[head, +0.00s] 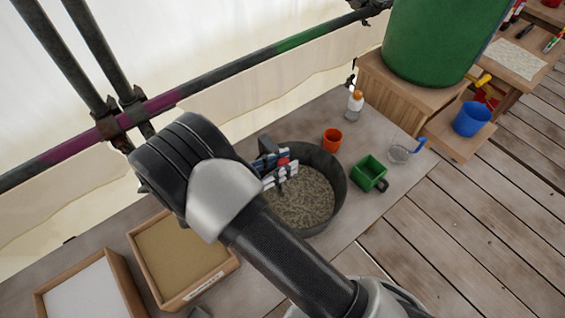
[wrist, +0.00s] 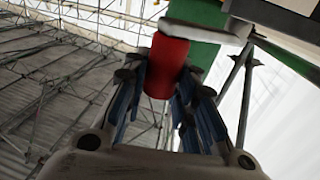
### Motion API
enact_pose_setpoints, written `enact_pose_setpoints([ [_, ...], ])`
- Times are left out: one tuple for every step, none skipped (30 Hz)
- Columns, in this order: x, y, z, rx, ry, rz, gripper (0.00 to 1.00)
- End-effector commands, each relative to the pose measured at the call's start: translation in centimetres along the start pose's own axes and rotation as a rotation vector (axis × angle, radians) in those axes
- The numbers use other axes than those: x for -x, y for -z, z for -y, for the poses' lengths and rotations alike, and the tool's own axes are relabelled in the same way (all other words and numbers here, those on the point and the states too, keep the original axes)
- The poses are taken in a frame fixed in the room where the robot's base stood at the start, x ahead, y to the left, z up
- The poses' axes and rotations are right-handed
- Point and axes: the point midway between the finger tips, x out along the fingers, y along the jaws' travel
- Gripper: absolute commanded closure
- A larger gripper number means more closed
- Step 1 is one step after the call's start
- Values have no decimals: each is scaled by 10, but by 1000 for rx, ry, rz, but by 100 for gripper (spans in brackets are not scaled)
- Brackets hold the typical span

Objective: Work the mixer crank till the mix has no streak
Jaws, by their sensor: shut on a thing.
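The mixer tub (head: 338,190) is a round dark vessel on the pale bench. The mix (head: 302,200) in it is grey-brown with lighter streaks across its surface. My gripper (head: 278,168) is over the tub's left rim, shut on the red crank handle (head: 284,161). In the wrist view the red handle (wrist: 167,65) stands between the blue finger pads of my gripper (wrist: 168,85). My arm hides the tub's left side and much of the crank in the head view.
Two trays stand at lower left, one of sand (head: 180,252), one of white powder (head: 85,292). Right of the tub are an orange cup (head: 332,140), a bottle (head: 355,104), a green scoop box (head: 369,173) and a blue-handled sieve (head: 400,153). A scaffold rail (head: 230,78) runs behind.

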Motion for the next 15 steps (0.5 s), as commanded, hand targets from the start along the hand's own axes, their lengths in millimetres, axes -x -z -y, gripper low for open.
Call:
enact_pose_setpoints([
  [0,0,0,-1,0,1,74],
  [0,0,0,-1,0,1,72],
  [0,0,0,-1,0,1,70],
  [0,0,0,-1,0,1,68],
  [0,0,0,-1,0,1,66],
  [0,0,0,-1,0,1,63],
  [0,0,0,-1,0,1,61],
  [0,0,0,-1,0,1,59],
  [0,0,0,-1,0,1,56],
  [0,0,0,-1,0,1,54],
  [0,0,0,-1,0,1,54],
  [0,0,0,-1,0,1,54],
  [0,0,0,-1,0,1,54],
  [0,0,0,-1,1,1,54],
  [0,0,0,-1,1,1,54],
])
